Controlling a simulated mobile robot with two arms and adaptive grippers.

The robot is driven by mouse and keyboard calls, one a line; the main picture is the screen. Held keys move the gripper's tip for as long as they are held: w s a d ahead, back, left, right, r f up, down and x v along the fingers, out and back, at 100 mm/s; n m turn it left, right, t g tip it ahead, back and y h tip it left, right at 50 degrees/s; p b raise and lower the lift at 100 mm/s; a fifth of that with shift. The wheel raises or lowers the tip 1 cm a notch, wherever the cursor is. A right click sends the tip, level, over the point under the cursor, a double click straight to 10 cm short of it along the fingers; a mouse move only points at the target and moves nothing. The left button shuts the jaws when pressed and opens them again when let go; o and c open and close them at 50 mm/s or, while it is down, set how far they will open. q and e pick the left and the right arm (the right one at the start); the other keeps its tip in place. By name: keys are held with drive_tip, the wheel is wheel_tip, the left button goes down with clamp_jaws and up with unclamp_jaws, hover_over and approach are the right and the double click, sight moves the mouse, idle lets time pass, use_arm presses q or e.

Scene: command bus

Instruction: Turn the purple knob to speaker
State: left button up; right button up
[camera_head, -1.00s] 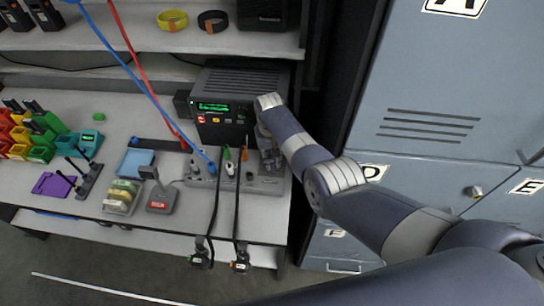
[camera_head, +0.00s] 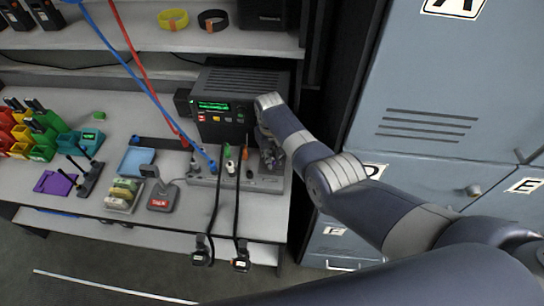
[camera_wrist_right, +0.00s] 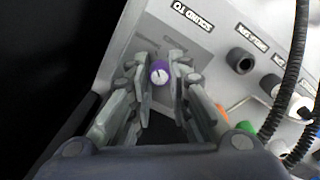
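The purple knob (camera_wrist_right: 160,73) sits on the grey control panel (camera_wrist_right: 215,75) in the right wrist view. It has a pale top with a short dark pointer mark; I cannot tell which setting it points to. In the head view my right gripper (camera_head: 271,158) reaches down to the right end of the panel strip (camera_head: 262,185) and hides the knob. The label beside the knob is too blurred to read surely. My left gripper is not in view.
Black knobs (camera_wrist_right: 240,60) and green and orange plugs (camera_wrist_right: 245,127) with black cables are right of the gripper. A black radio (camera_head: 235,105) stands behind the panel. Blue and red cables hang at left. A talk device (camera_head: 163,197) sits left; grey lockers (camera_head: 440,110) stand right.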

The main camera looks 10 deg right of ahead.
drive_tip(key=o, duration=0.4)
drive_tip(key=shift+w+r, duration=0.1)
drive_tip(key=shift+o, duration=0.3)
